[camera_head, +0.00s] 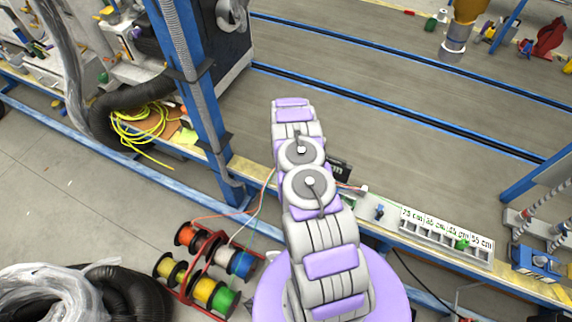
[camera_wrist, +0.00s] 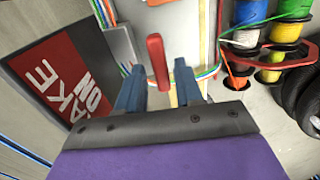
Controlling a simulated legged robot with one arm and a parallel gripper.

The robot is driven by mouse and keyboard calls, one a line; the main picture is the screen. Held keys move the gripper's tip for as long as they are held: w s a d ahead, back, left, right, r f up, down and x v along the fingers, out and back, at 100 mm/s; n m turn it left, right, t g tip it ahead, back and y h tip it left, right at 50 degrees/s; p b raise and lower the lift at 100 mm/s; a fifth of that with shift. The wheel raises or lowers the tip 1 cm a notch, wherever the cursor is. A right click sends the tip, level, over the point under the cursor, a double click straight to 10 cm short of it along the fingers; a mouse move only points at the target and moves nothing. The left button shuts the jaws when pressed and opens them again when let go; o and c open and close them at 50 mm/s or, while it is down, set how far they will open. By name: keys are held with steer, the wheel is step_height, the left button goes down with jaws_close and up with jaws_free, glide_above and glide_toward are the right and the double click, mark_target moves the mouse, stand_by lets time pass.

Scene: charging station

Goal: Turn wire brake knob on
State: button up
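A dark panel with a red field and white lettering reading "AKE ON" (camera_wrist: 70,85) is left of the fingers. In the head view my arm covers the knob and my gripper.
Colored wire spools on a red rack (camera_head: 222,235) stand left of my arm, and they also show in the wrist view (camera_wrist: 293,47). A white length-marked block (camera_head: 432,236) is to the right. A blue post (camera_head: 205,115) rises at left.

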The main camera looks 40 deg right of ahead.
steer(key=shift+o, duration=0.4)
steer(key=shift+s+d, duration=0.1)
step_height(320, 180, up, 17)
steer(key=p, duration=0.2)
steer(key=shift+r, duration=0.15)
stand_by(0.5)
steer(key=s+a+r+m, duration=0.1)
steer(key=s+a+r, duration=0.2)
steer(key=a+r, duration=0.45)
steer(key=s+a+r, duration=0.3)
steer(key=a+r, duration=0.1)
steer(key=r, duration=0.6)
steer(key=s+a+r+m, duration=0.1)
steer(key=s+a+r, duration=0.1)
steer(key=a+r, duration=0.5)
steer(key=s+a+r+m, duration=0.1)
steer(key=s+r, duration=0.3)
steer(key=s, duration=0.6)
steer(key=s+a+r+m+g, duration=0.1)
steer(key=s+a+r, duration=0.3)
steer(key=s, duration=0.6)
steer(key=s+a+r+m, duration=0.2)
steer(key=s+r, duration=0.3)
steer(key=s, duration=0.5)
steer(key=shift+a+r+g, duration=0.3)
steer(key=shift+a+g, duration=0.05)
steer(key=shift+g, duration=0.05)
steer(key=shift+s, duration=0.1)
